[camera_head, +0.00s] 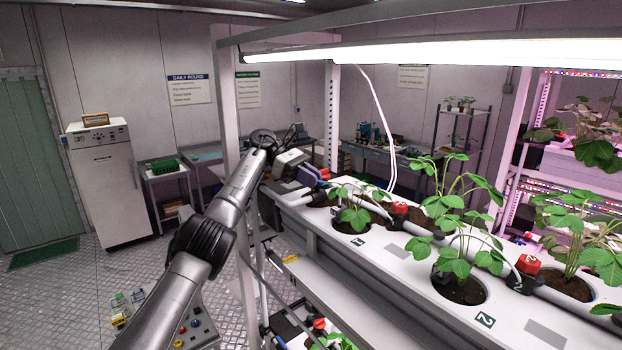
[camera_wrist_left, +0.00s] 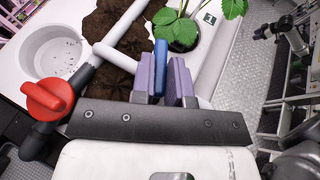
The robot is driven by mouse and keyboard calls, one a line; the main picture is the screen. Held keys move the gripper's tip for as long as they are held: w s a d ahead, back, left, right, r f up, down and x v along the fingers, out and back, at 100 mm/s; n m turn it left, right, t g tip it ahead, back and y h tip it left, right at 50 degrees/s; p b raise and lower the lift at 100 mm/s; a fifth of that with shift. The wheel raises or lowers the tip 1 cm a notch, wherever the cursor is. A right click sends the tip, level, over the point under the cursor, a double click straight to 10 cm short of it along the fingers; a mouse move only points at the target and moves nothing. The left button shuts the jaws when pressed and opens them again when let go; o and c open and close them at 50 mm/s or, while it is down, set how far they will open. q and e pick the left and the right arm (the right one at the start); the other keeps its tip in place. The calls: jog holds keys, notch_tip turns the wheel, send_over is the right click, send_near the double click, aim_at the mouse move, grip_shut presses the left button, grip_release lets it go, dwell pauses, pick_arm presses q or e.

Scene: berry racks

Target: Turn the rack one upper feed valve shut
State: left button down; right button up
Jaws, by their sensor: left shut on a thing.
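In the head view the fingers and arm hide the handle. A red valve knob (camera_wrist_left: 49,97) sits on a dark fitting left of the gripper, apart from the fingers.
Strawberry plants (camera_head: 460,245) grow in the channel, with red knobs (camera_head: 527,264) along its pipe. In the left wrist view a white empty cup (camera_wrist_left: 52,50) and dark soil lie close to the fingers. A bright lamp (camera_head: 430,52) hangs above the rack. Open floor (camera_head: 90,275) lies left.

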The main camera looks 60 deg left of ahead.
pick_arm(q)
jog(key=shift+g, duration=0.3)
dwell(0.4)
jog(key=c, duration=1.1)
grip_release()
